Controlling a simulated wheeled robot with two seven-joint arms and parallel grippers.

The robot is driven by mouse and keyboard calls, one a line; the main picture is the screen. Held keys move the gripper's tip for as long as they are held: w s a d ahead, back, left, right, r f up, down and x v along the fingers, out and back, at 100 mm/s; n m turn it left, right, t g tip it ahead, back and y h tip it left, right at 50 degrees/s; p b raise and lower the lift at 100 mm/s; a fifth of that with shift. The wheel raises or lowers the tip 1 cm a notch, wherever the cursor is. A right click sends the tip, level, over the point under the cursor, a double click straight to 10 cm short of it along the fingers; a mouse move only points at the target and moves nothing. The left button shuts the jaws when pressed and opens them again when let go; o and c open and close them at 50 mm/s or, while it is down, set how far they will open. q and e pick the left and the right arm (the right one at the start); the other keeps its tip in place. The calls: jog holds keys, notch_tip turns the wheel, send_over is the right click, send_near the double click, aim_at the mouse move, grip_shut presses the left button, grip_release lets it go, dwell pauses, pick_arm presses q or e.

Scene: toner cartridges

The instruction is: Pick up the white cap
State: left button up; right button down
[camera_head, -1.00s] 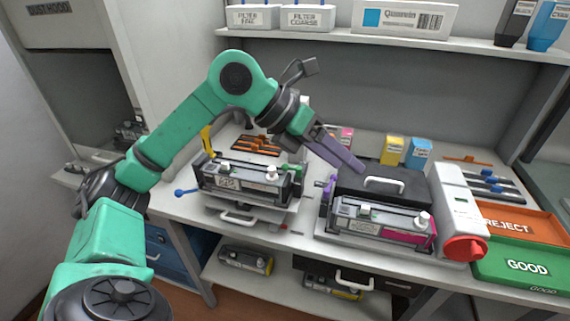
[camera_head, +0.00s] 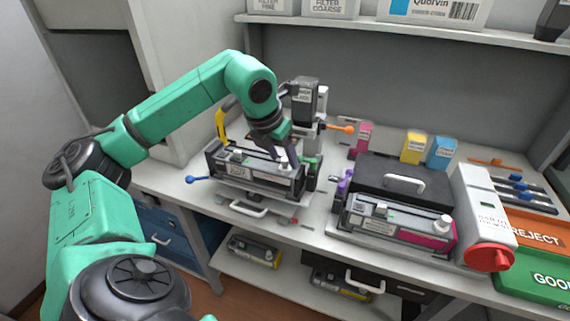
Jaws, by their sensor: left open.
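A small white cap (camera_head: 281,167) sits on the right part of the left toner cartridge (camera_head: 250,173), partly hidden by my gripper. My left gripper (camera_head: 289,152) is open and points down just above this cap. I cannot tell whether the fingers are around the cap or only over it. Another white cap (camera_head: 443,224) sits on the right end of the cartridge with a magenta end (camera_head: 428,240), in the right-hand fixture. My right gripper is not in view.
A black case with a handle (camera_head: 392,172) stands behind the right cartridge. A white device with a red knob (camera_head: 487,212) is beside it. Orange REJECT (camera_head: 536,228) and green GOOD (camera_head: 535,285) trays lie at the right. A dark upright cartridge (camera_head: 304,100) stands behind my gripper.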

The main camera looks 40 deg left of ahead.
pick_arm(q)
jog(key=shift+w+f, duration=0.25)
jog(key=shift+f, duration=0.15)
jog(key=shift+s+r, duration=0.1)
grip_shut()
jog(key=shift+r, duration=0.1)
